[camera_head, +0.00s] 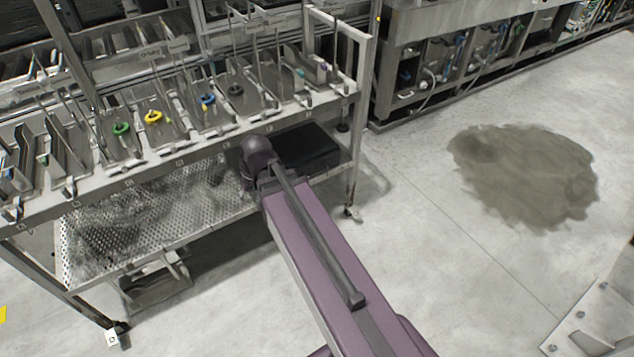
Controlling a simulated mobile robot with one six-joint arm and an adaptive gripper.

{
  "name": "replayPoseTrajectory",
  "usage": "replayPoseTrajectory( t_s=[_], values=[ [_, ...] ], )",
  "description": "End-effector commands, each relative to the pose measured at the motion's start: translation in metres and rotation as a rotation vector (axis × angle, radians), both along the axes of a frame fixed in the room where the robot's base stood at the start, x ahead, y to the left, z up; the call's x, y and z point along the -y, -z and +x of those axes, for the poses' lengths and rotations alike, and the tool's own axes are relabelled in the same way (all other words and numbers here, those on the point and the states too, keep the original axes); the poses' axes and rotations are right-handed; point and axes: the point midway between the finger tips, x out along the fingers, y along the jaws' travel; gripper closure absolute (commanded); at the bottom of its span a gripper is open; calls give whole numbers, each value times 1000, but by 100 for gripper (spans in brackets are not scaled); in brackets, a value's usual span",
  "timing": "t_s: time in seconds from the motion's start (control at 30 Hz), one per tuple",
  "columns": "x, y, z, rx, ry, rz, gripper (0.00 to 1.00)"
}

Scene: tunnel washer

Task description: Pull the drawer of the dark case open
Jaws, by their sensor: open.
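The dark case (308,146) is a low black box on the perforated lower shelf of a metal rack, toward the shelf's right end. Its top and right part show. My arm's purple link and dark joint cover its left part. I cannot make out the drawer or its handle from here. My arm reaches from the bottom of the picture up to the shelf's front, and its dark joint is beside the case in the picture. My gripper does not show; whether it touches the case cannot be seen.
The rack's upper shelf (190,155) overhangs the case and holds several metal holders with coloured rings. A rack leg (352,185) stands right of the case. The floor to the right is open, with a brown stain (525,175). Machines (450,60) line the back.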

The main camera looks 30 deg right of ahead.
Motion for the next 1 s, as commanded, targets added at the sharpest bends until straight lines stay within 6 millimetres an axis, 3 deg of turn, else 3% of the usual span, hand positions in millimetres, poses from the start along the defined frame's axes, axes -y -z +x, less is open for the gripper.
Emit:
replayPoseTrajectory(
  t_s=[0.03,0.2,0.57,1.0],
  values=[
    [4,18,6,15,19,19,46],
    [17,44,22,69,85,86,46],
    [49,94,55,188,234,224,46],
    [102,150,91,339,431,385,46]
  ],
)
